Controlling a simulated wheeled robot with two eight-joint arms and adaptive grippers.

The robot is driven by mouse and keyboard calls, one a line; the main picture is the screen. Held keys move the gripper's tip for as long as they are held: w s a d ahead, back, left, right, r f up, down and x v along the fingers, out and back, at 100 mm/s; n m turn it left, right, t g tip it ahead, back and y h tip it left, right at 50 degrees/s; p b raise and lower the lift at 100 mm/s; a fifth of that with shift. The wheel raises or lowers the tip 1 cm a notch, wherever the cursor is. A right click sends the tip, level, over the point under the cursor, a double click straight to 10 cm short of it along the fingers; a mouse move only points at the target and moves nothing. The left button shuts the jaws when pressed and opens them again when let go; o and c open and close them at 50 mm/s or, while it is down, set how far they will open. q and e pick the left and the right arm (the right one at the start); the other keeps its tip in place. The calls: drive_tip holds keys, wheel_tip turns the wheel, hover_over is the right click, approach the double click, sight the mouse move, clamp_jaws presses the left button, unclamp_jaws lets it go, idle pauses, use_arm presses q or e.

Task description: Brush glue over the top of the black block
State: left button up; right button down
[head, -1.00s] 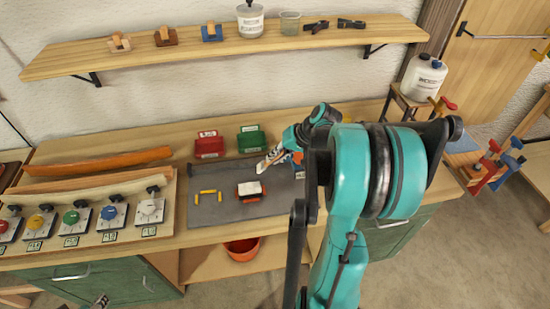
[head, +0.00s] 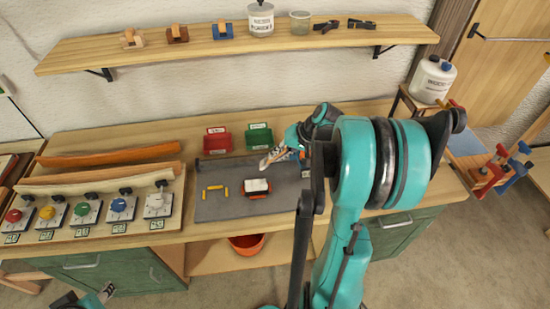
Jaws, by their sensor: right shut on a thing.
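A small dark block with orange edges and a white top (head: 257,185) lies on the grey mat (head: 225,211); I cannot tell whether the white is part of it or something on it. My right gripper (head: 291,151) is shut on a pale brush (head: 272,158). The brush slants down to the left, above and just right of the block in the head view, apart from it in the picture. My own arm hides part of the mat's right side. My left gripper (head: 105,293) is small at the bottom left edge, away from the mat; its jaws are unclear.
Short yellow bars (head: 214,189) lie left of the block. A red bin (head: 217,140) and a green bin (head: 259,136) stand behind the mat. Curved wooden laths (head: 110,155) and a row of coloured knobs (head: 120,206) fill the bench's left side.

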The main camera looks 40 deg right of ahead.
use_arm(q)
wheel_tip(320, 180, up, 5)
drive_tip(key=p, duration=0.4)
use_arm(e)
drive_tip(key=w+a+f, duration=0.1)
drive_tip(key=w+a, duration=0.2)
drive_tip(key=a, duration=0.2)
use_arm(q)
drive_tip(key=shift+f+b, duration=2.35)
drive_tip(key=shift+b, duration=0.05)
use_arm(e)
wheel_tip(320, 180, down, 6)
drive_tip(key=shift+a+f, duration=0.15)
drive_tip(key=shift+a, duration=0.05)
use_arm(q)
drive_tip(key=shift+f+b, duration=0.65)
use_arm(e)
drive_tip(key=shift+f, duration=0.65)
